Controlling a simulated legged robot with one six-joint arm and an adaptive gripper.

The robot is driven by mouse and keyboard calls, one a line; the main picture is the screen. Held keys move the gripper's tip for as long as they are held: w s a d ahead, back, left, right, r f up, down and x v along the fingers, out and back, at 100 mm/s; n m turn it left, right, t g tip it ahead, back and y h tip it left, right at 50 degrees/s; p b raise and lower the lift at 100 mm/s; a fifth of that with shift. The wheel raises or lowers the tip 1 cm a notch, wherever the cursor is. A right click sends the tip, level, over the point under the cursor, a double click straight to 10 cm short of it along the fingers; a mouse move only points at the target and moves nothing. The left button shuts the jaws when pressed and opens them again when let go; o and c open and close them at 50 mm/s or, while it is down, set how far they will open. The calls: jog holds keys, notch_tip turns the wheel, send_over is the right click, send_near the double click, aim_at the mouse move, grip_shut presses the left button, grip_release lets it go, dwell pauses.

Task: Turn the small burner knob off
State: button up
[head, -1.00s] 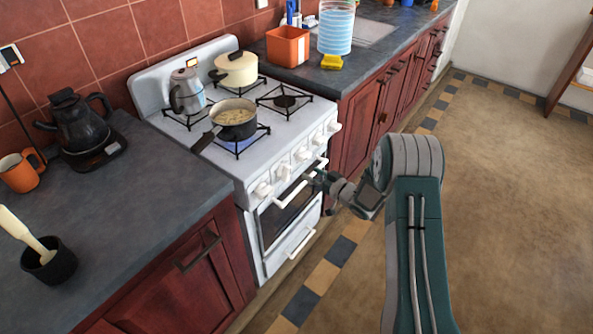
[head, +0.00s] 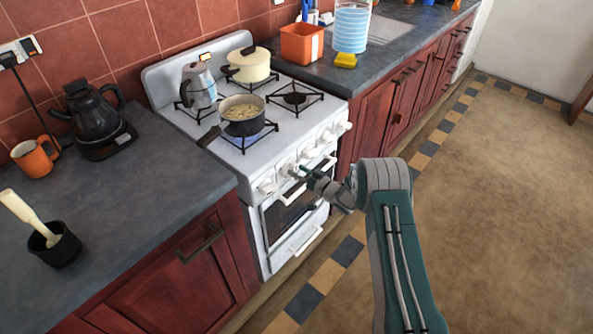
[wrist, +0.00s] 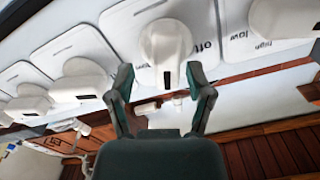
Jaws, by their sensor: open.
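My gripper (head: 303,172) is open in front of the white stove's (head: 225,162) knob panel. In the wrist view my gripper's (wrist: 160,80) two dark green fingers stand apart, one on each side of the lower part of a white knob (wrist: 167,45). No grip on the knob shows, and I cannot tell whether a finger touches it. Its plate carries the word "off" on the right. Other knobs (wrist: 82,78) show to the left, and another knob (wrist: 280,16) to the right. The pictures do not settle which knob serves the small burner.
A saucepan (head: 244,124) sits on the front left burner with a bluish glow beneath. A moka pot (head: 198,88) and cream pot (head: 250,66) stand behind it. The oven door handle (head: 292,196) juts out below the knobs. The floor to the right is clear.

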jog(key=shift+w+a+f, duration=0.1)
jog(key=shift+w+a, duration=0.1)
jog(key=shift+a, duration=0.8)
jog(key=shift+d, duration=0.15)
jog(key=c, duration=0.7)
jog(key=shift+d, duration=0.15)
